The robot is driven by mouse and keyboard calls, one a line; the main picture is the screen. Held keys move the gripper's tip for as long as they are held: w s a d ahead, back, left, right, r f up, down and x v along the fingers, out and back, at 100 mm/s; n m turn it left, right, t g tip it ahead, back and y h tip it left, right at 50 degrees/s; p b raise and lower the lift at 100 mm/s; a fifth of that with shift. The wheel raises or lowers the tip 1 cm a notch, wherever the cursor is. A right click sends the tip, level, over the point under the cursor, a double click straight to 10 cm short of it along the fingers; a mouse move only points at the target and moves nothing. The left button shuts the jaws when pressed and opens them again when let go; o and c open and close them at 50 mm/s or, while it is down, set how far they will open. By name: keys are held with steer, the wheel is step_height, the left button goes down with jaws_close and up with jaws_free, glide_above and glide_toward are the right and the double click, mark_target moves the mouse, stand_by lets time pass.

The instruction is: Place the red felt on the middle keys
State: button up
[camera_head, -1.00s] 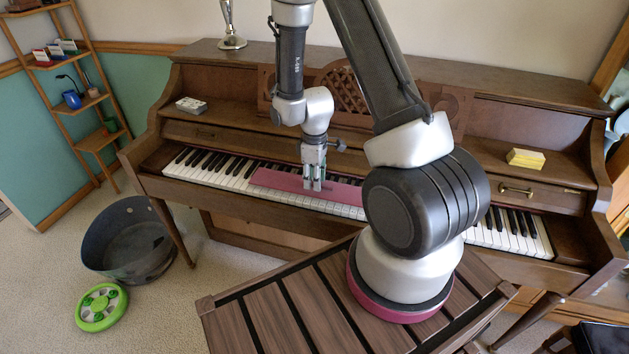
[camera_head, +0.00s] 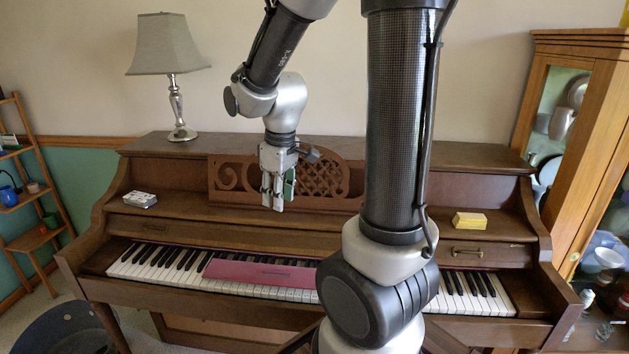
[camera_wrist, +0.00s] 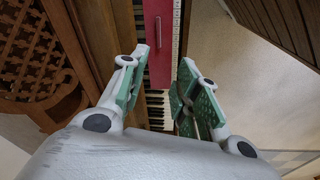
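The red felt (camera_head: 262,272) lies flat along the piano keys (camera_head: 158,262), left of and partly behind my arm in the head view. Its right end is hidden by my arm. In the wrist view the red felt (camera_wrist: 158,42) lies on the keys beyond the fingers, with a thin strip on it. My gripper (camera_head: 278,203) hangs in the air above the felt, in front of the carved panel. In the wrist view my gripper (camera_wrist: 160,97) has its two green-padded fingers apart with nothing between them.
The upright piano (camera_head: 140,235) carries a lamp (camera_head: 178,95) on top, a white stack (camera_head: 139,200) at left and a yellow block (camera_head: 469,220) at right. A glass cabinet (camera_head: 560,130) stands at the right. A shelf (camera_head: 28,200) stands at the left. The air around my gripper is clear.

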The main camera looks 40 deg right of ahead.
steer(key=s+r+m+t, duration=0.2)
steer(key=s+r+m, duration=0.3)
steer(key=s+r, duration=0.6)
steer(key=s, duration=0.4)
steer(key=shift+d, duration=0.35)
steer(key=shift+c, duration=0.2)
steer(key=c, duration=0.3)
